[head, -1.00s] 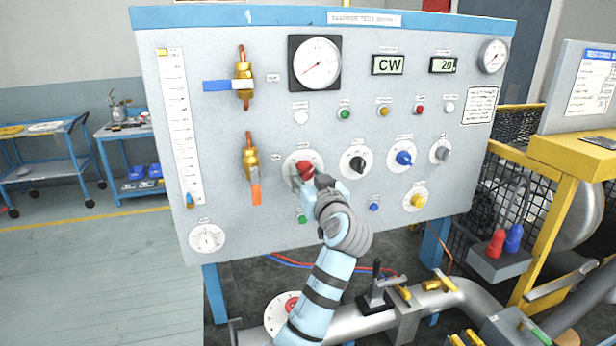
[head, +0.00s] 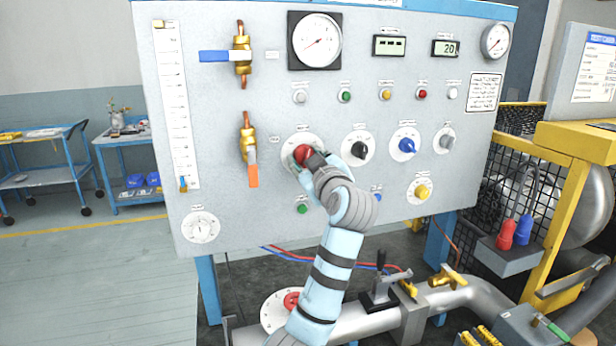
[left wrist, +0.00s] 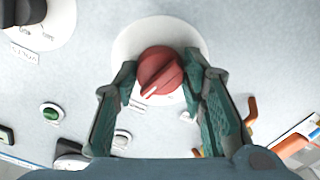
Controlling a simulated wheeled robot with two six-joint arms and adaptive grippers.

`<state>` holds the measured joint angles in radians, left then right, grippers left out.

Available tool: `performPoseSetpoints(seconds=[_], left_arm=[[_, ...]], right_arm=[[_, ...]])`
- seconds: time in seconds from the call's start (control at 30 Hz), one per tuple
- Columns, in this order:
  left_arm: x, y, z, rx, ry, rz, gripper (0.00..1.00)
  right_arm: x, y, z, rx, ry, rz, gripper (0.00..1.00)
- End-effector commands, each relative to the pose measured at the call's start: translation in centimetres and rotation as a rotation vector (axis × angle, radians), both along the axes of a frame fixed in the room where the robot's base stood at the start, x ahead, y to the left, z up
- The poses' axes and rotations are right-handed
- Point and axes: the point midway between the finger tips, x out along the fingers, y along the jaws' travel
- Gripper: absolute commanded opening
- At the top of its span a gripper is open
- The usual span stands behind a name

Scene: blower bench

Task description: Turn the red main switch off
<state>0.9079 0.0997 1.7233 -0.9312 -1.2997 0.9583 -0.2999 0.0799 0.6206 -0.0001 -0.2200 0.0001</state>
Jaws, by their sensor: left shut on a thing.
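The red main switch (head: 303,155) is a round red knob on a white disc, on the grey panel left of the black knob. In the left wrist view the red switch (left wrist: 160,68) sits between my left gripper's two fingers (left wrist: 161,78), and its white pointer mark slants to the lower left of that picture. My left gripper (head: 306,163) is shut on the red switch, its fingers on either side of the knob. In the head view the gripper partly hides the knob's lower right and its mark. My right gripper is not in view.
Black (head: 358,150), blue (head: 406,145) and grey (head: 446,141) knobs stand in a row to the right. A valve with an orange handle (head: 252,170) is to the left. The left display (head: 389,46) shows dashes; the right display (head: 445,48) reads 20. Pipes with a lever (head: 380,262) lie below.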

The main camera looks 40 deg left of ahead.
Motion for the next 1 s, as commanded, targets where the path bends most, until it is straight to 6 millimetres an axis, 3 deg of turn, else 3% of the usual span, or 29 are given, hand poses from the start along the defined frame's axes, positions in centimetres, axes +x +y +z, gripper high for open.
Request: performPoseSetpoints(seconds=[0.03, 0.4, 1.0], left_arm=[[0.0, 0.0, -0.6, -0.023, -0.036, 0.000, 0.10], [0.1, -0.1, -0.4, -0.225, -0.322, -0.001, 0.10], [0.2, -0.1, -0.1, -0.522, -0.746, -0.001, 0.10]], right_arm=[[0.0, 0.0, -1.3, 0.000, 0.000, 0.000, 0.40], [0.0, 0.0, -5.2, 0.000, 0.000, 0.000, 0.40], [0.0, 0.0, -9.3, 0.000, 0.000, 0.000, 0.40]])
